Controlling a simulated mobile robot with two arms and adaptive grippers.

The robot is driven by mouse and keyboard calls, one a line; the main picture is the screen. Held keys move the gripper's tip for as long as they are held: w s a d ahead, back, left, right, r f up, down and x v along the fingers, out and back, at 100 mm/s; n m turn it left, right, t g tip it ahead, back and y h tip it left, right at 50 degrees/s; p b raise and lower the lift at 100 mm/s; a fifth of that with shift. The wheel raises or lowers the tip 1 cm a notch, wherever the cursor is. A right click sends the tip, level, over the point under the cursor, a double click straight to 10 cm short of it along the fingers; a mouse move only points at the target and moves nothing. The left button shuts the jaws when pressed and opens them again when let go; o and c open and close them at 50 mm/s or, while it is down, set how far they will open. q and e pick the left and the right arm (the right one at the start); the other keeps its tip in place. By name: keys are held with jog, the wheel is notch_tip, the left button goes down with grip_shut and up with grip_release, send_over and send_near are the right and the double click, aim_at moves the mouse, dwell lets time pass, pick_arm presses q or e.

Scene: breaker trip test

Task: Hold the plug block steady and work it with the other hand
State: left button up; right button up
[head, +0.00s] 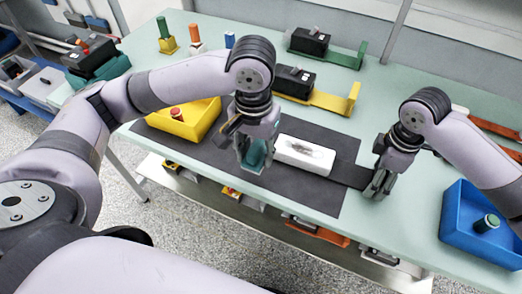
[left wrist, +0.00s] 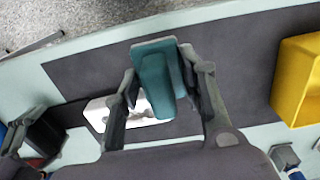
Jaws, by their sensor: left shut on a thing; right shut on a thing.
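My left gripper (head: 256,158) is shut on a teal block with a wider plate (head: 258,150), held over the dark mat. In the left wrist view the teal block (left wrist: 157,75) sits between the two fingers. A white block (head: 304,155) with a grey patch on top lies on the mat just right of the left gripper. It shows partly behind a finger in the left wrist view (left wrist: 143,108). A dark flat bar (head: 350,176) runs from near the white block's right end. My right gripper (head: 377,187) is shut on the bar's outer end. Whether bar and block are joined is unclear.
Black devices on yellow (head: 325,99) and green (head: 342,59) brackets stand behind. Small colored posts line the back left.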

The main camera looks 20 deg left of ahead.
aim_at(323, 156)
pick_arm(q)
jog(key=w+d+r, duration=0.1)
jog(key=w+d, duration=0.2)
jog(key=d, duration=0.1)
jog(key=w+d+r, duration=0.2)
jog(key=w+d, duration=0.1)
jog(key=d, duration=0.2)
jog(key=w+d+r, duration=0.1)
jog(key=w+d, duration=0.3)
jog(key=shift+d+r, duration=0.2)
jog(key=shift+r, duration=0.05)
jog(key=shift+a+f, duration=0.2)
jog(key=shift+f, duration=3.85)
jog(key=shift+s+a, duration=0.15)
jog(key=shift+a, duration=2.5)
jog(key=shift+s+a, duration=0.15)
jog(key=shift+a, duration=2.5)
jog(key=shift+c, duration=0.5)
jog(key=shift+w+d, duration=0.15)
jog(key=shift+d, duration=2.55)
jog(key=shift+w+d, duration=0.1)
jog(key=shift+d, duration=2.6)
notch_tip(323, 156, up, 2)
jog(key=shift+d+r, duration=0.15)
notch_tip(323, 156, up, 6)
pick_arm(e)
jog(key=o, duration=1.6)
